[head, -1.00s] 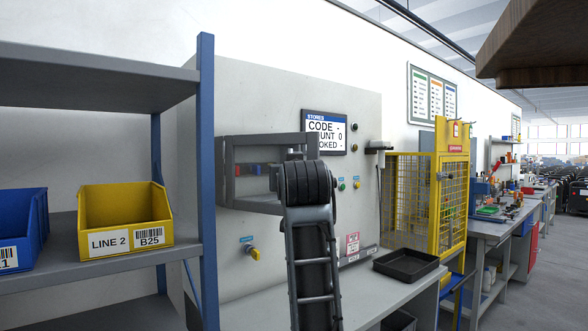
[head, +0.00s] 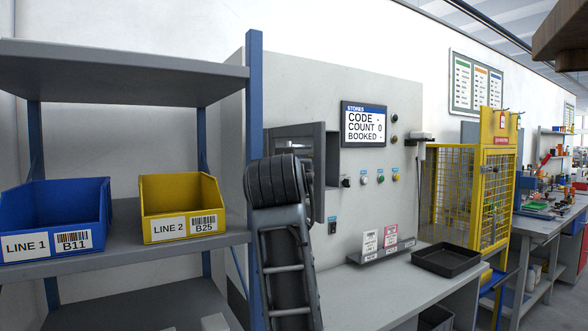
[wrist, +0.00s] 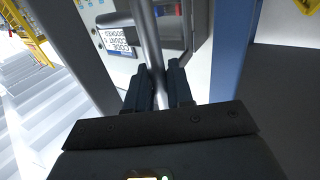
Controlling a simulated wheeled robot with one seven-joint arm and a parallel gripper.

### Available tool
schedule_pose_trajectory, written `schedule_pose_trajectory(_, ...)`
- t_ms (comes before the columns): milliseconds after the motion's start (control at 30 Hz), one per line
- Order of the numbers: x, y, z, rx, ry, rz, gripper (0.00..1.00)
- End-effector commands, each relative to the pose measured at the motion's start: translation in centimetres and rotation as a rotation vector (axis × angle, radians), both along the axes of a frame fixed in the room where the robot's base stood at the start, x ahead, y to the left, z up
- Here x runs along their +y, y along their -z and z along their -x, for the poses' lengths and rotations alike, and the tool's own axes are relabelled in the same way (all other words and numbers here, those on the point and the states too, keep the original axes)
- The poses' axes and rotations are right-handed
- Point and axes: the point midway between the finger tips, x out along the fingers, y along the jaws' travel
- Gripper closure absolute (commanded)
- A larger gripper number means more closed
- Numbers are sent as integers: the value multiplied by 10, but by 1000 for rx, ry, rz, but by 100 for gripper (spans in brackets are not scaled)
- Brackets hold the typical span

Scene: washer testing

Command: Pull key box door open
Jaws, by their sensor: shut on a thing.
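The grey key box (head: 332,160) is on the light panel, partly behind my arm in the head view. My arm covers much of the door, and my gripper is hidden there. In the wrist view, my gripper (wrist: 160,88) has its two dark fingers on either side of a grey round bar, which looks like the door handle (wrist: 149,45). It is shut on that bar.
A shelf with a blue post (head: 255,150) stands close left of my arm, holding a blue bin (head: 55,215) and a yellow bin (head: 180,208). A screen (head: 363,124) and buttons are right of the box. A black tray (head: 446,260) lies on the bench (head: 385,290).

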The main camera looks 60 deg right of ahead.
Motion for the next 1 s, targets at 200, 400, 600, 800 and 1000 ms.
schedule_pose_trajectory(200, 0, 0, 0, 0, -1, -1, 100)
schedule_pose_trajectory(400, 0, 0, 0, 0, -1, -1, 69)
schedule_pose_trajectory(600, 0, 0, 0, 0, 0, -1, 61)
schedule_pose_trajectory(800, 4, 1, 2, 0, -1, -1, 61)
schedule_pose_trajectory(1000, 30, 2, 14, -1, -5, 0, 61)
